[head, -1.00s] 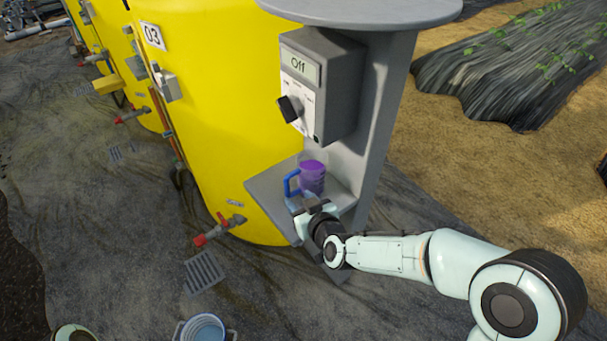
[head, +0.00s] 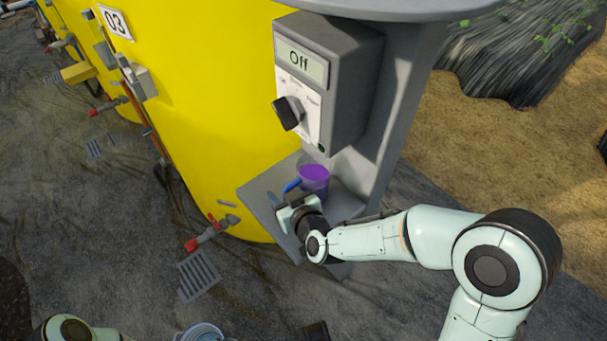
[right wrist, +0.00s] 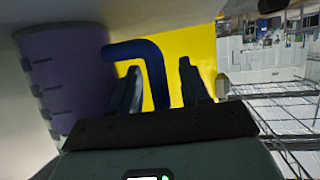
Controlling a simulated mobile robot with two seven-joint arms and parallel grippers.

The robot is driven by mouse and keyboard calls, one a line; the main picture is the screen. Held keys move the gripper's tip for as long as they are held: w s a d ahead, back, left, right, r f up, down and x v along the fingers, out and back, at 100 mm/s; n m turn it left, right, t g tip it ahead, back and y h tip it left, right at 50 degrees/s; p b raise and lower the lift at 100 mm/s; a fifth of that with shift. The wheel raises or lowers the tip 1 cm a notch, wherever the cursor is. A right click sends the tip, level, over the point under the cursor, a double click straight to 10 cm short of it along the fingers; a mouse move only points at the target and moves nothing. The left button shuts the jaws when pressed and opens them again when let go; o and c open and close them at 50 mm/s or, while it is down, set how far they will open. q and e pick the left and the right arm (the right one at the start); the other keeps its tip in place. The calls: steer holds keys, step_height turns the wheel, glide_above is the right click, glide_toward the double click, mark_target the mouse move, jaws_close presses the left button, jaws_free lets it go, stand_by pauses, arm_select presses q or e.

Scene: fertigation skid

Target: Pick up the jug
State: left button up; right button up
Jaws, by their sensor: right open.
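The jug (head: 316,181) stands upright on the grey shelf (head: 262,193) and holds purple liquid. Its blue handle (head: 291,185) points left in the head view. In the right wrist view the jug (right wrist: 68,78) is at the left, with graduation marks on its side. The blue handle (right wrist: 153,62) reaches between the two fingers of my right gripper (right wrist: 158,72), with space visible on both sides. My right gripper (head: 288,198) is open at the handle; its wrist hides part of the shelf. My left gripper is out of view.
A grey control box (head: 345,85) reading "Off", with a black knob (head: 287,112), is above the jug. A yellow tank (head: 200,90) stands left of the shelf. A red-handled valve (head: 210,233) sticks out low. A bucket (head: 202,331) is at the bottom edge.

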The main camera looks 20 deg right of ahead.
steer(key=shift+w, duration=0.15)
steer(key=shift+s, duration=0.2)
jaws_close()
stand_by(1.2)
